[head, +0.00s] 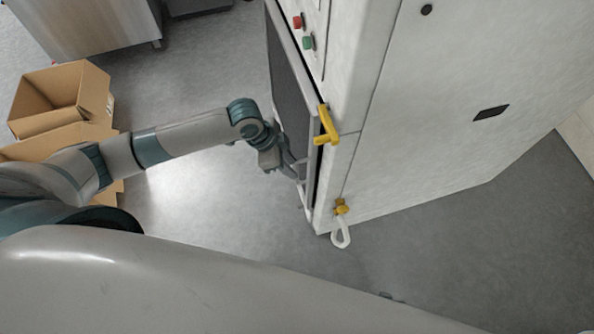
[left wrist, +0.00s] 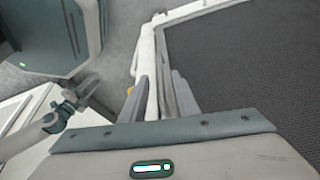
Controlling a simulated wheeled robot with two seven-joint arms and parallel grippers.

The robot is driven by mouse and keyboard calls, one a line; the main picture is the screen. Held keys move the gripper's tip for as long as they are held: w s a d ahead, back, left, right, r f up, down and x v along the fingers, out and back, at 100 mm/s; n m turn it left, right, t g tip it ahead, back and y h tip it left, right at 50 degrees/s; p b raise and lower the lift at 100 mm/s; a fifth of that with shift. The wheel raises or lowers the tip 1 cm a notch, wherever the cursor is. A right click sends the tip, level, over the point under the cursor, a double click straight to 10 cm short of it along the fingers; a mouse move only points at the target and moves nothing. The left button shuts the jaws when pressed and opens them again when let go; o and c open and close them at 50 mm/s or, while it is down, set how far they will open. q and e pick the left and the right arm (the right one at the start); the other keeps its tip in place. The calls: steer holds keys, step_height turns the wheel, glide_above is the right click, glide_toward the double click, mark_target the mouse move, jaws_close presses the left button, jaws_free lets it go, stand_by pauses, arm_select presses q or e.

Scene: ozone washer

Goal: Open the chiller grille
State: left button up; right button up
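The chiller grille (head: 290,95) is a dark mesh panel in a light grey frame, on the left side of the tall white cabinet. A dark strip shows between the frame's lower part and the cabinet. My left gripper (head: 296,168) is at the grille's lower front edge. In the left wrist view its fingers (left wrist: 155,95) lie on both sides of the pale bar along the grille's edge and appear closed on it. The mesh (left wrist: 245,60) fills the right of that view. What seems to be my right gripper (left wrist: 88,88) shows small there; its fingers are unclear.
The white cabinet (head: 440,110) has a yellow handle (head: 326,125) close to my left gripper, and a yellow valve (head: 341,207) with a white hose below. Open cardboard boxes (head: 62,95) stand at the left. The floor left of the grille is clear.

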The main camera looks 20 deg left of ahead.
arm_select(q)
glide_above(297, 182)
steer(key=shift+w+a+f, duration=0.1)
steer(key=shift+w+f, duration=0.05)
steer(key=shift+f, duration=1.05)
steer(key=shift+w+a+f, duration=0.1)
steer(key=shift+w+f, duration=0.05)
steer(key=shift+f, duration=1.05)
jaws_close()
